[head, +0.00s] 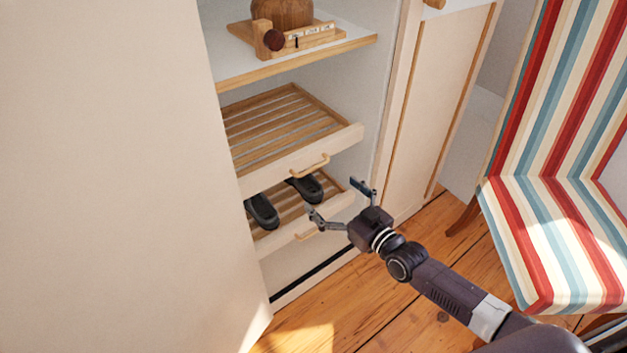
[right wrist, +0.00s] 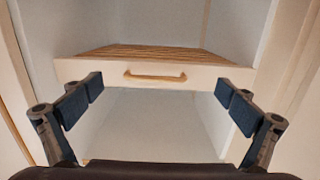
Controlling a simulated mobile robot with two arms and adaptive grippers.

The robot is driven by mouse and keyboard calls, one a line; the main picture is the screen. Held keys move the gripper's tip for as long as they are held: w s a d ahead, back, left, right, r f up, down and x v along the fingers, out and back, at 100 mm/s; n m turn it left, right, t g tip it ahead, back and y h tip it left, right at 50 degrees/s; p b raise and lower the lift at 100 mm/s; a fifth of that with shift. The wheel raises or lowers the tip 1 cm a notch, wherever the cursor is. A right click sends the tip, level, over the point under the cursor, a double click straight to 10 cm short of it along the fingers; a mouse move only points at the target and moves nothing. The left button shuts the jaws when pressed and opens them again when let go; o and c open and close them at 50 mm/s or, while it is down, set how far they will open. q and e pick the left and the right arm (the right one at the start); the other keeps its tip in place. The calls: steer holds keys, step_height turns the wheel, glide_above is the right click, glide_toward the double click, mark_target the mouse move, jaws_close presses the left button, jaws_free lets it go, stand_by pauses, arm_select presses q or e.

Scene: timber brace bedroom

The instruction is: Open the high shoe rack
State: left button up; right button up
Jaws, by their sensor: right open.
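The high shoe rack (head: 343,144) is an empty slatted wooden tray with a pale front inside the open wardrobe. Its wooden bar handle (head: 310,165) is on the front. A slatted rack with a handle (right wrist: 155,77) fills the middle of the right wrist view, and no shoes show on it. The lower rack (head: 336,204) holds dark shoes (head: 263,211). My right gripper (head: 336,200) is open and empty. In the head view it appears below and right of the high handle, apart from it, overlapping the lower rack's front. My left gripper is out of view.
A pale wardrobe door (head: 110,180) fills the left. A shelf (head: 350,43) with a wooden object (head: 300,38) is above the racks. A striped chair (head: 550,230) stands at right. Bare wooden floor (head: 400,310) lies in front.

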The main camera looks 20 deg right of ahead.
mark_target(315, 167)
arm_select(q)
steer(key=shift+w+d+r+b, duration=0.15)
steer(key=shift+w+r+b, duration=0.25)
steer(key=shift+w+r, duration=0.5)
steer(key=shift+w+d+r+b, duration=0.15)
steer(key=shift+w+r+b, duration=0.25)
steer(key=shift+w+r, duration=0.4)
arm_select(e)
steer(key=shift+t, duration=0.4)
steer(key=shift+w+a+r, duration=0.35)
steer(key=shift+w, duration=1)
steer(key=shift+w+a+r, duration=0.35)
steer(key=shift+w, duration=1.05)
steer(key=shift+w+a+r, duration=0.35)
steer(key=shift+w, duration=1)
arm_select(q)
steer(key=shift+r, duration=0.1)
arm_select(e)
steer(key=c, duration=1.5)
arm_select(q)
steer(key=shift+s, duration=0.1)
arm_select(e)
steer(key=shift+s, duration=0.1)
steer(key=shift+c, duration=0.2)
